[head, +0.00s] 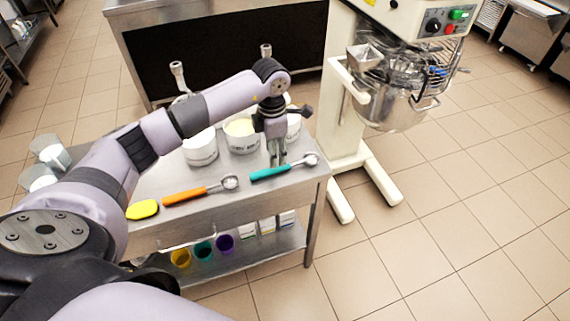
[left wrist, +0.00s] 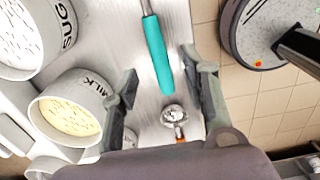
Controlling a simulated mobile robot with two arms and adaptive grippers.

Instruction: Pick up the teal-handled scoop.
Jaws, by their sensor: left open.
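The teal-handled scoop (head: 270,173) lies on the metal cart top (head: 228,207) near its right front edge, its metal bowl towards the right. My left gripper (head: 277,160) is open and points down over the handle in the head view. In the left wrist view the teal handle (left wrist: 157,52) runs between the two open fingers (left wrist: 163,84), touching neither as far as I can see. The scoop's bowl is out of the wrist view. My right gripper is not in view.
White tubs stand behind, one marked MILK (left wrist: 72,115) and one marked SUGAR (left wrist: 35,35). A mixer (head: 390,100) stands right of the cart. Coloured cups (head: 203,250) are on the lower shelf.

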